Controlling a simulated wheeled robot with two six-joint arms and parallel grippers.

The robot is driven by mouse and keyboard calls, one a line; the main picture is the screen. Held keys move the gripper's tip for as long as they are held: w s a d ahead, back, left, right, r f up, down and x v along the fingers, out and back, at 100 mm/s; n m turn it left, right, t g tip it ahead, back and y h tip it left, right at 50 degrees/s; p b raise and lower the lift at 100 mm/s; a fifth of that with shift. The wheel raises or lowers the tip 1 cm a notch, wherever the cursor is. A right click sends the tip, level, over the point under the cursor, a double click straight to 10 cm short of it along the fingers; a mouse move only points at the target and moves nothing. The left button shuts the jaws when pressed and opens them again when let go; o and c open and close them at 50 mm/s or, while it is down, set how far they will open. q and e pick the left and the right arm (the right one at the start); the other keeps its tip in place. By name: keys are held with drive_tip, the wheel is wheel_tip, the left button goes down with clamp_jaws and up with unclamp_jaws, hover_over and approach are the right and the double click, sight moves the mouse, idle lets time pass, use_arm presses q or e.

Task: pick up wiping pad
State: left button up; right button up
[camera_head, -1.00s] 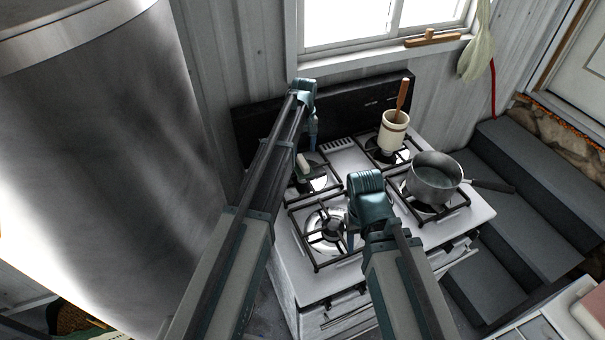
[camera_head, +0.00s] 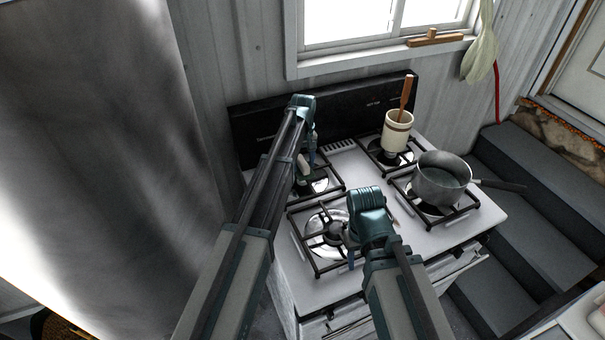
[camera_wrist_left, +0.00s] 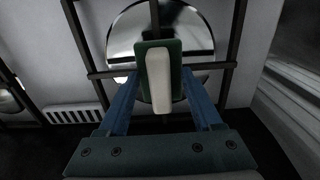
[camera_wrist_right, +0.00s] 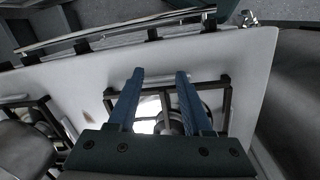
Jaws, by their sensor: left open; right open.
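The wiping pad, a green pad with a pale handle (camera_wrist_left: 160,78), is at the rear left burner of the stove. In the left wrist view it lies between the two blue fingers of my left gripper (camera_wrist_left: 161,76), which are apart on either side of it; contact is not clear. In the head view the pad (camera_head: 303,166) shows small and partly hidden beside my left arm, just below my left gripper (camera_head: 312,142). My right gripper (camera_wrist_right: 159,75) is open and empty above the front left burner; it also shows in the head view (camera_head: 352,252).
The white stove (camera_head: 346,160) has black burner grates. A grey pot (camera_head: 440,182) sits on the front right burner, and a cream crock (camera_head: 397,132) with a wooden tool stands at the rear right. A large metal cylinder (camera_head: 110,150) stands left. Grey steps (camera_head: 540,185) rise right.

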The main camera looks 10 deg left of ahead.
sight(303, 164)
use_arm(q)
clamp_jaws()
idle(0.3)
drive_tip(key=shift+r+p, duration=0.2)
drive_tip(key=shift+p, duration=0.1)
use_arm(e)
drive_tip(key=shift+r, duration=0.2)
use_arm(q)
drive_tip(key=shift+r+p, duration=0.7)
drive_tip(key=shift+r, duration=0.05)
drive_tip(key=shift+s+d+r+p, duration=0.1)
drive_tip(key=shift+s+r+p, duration=0.1)
drive_tip(key=shift+r+p, duration=0.35)
drive_tip(key=shift+s+r+p, duration=0.2)
drive_tip(key=shift+r+p, duration=0.3)
drive_tip(key=s+d+r+p, duration=0.1)
drive_tip(key=s+d, duration=0.2)
drive_tip(key=s, duration=1.2)
use_arm(e)
wheel_tip(303, 164, up, 5)
drive_tip(key=shift+f, duration=0.2)
